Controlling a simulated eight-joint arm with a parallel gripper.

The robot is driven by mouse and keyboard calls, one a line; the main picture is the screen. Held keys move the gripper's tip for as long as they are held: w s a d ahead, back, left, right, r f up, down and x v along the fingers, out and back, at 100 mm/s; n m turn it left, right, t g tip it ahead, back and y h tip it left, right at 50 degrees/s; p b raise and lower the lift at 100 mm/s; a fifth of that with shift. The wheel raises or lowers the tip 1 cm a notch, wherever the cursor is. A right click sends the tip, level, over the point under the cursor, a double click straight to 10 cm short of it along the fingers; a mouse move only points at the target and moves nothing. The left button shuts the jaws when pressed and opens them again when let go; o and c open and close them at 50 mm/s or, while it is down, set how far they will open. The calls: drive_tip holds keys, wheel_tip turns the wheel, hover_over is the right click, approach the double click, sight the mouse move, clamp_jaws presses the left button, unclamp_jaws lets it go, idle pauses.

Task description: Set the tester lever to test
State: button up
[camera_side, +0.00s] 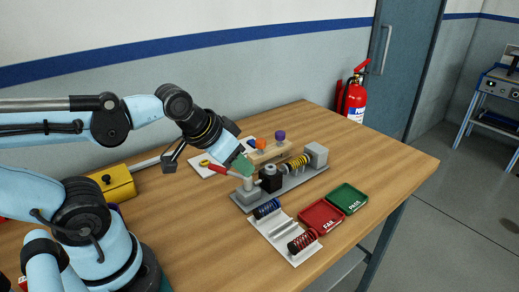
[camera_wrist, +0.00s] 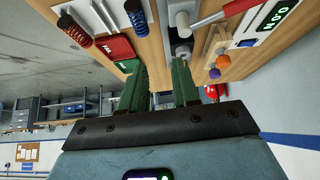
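The tester (camera_side: 285,186) stands mid-table on a grey base, with a yellow spring (camera_side: 296,162) mounted in it. Its lever (camera_side: 217,169) has a red handle that points left in the side view. In the wrist view the red lever handle (camera_wrist: 226,12) lies at the top, to the right of its grey pivot. My gripper (camera_side: 243,165) is just above the tester's left end, close to the lever, partly covering that area. In the wrist view the green fingers of my gripper (camera_wrist: 160,86) are apart, with nothing seen held between them.
A white rack (camera_side: 282,240) holds a blue spring (camera_side: 266,209) and a red spring (camera_side: 302,241). A red FAIL tray (camera_side: 322,216) and a green PASS tray (camera_side: 347,198) sit right of it. A wooden block with orange (camera_side: 261,144) and purple (camera_side: 280,135) knobs stands behind the tester.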

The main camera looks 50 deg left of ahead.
sight(227, 172)
drive_tip(key=shift+n+g+y, duration=0.4)
drive_tip(key=shift+n+g, duration=0.2)
drive_tip(key=shift+n, duration=0.3)
drive_tip(key=a, duration=0.1)
drive_tip(key=s+a, duration=0.1)
drive_tip(key=s+a+r, duration=0.1)
drive_tip(key=shift+a, duration=0.25)
drive_tip(key=c, duration=0.4)
drive_tip(key=s+a+n+g, duration=0.1)
drive_tip(key=s+a+r+n, duration=0.1)
drive_tip(key=s+a, duration=0.1)
drive_tip(key=s+a+r+g, duration=0.1)
drive_tip(key=s, duration=0.1)
drive_tip(key=shift+a+r+n+g, duration=0.2)
drive_tip(key=shift+n+g, duration=0.1)
drive_tip(key=shift+n, duration=0.1)
clamp_jaws()
drive_tip(key=shift+s+a+r, duration=0.1)
drive_tip(key=shift+s+a, duration=0.05)
drive_tip(key=shift+s, duration=0.15)
drive_tip(key=w+a+f, duration=0.2)
drive_tip(key=w+f, duration=0.4)
drive_tip(key=f, duration=0.4)
drive_tip(key=shift+w+a+f, duration=0.15)
drive_tip(key=shift+a+f, duration=0.05)
drive_tip(key=shift+a, duration=0.2)
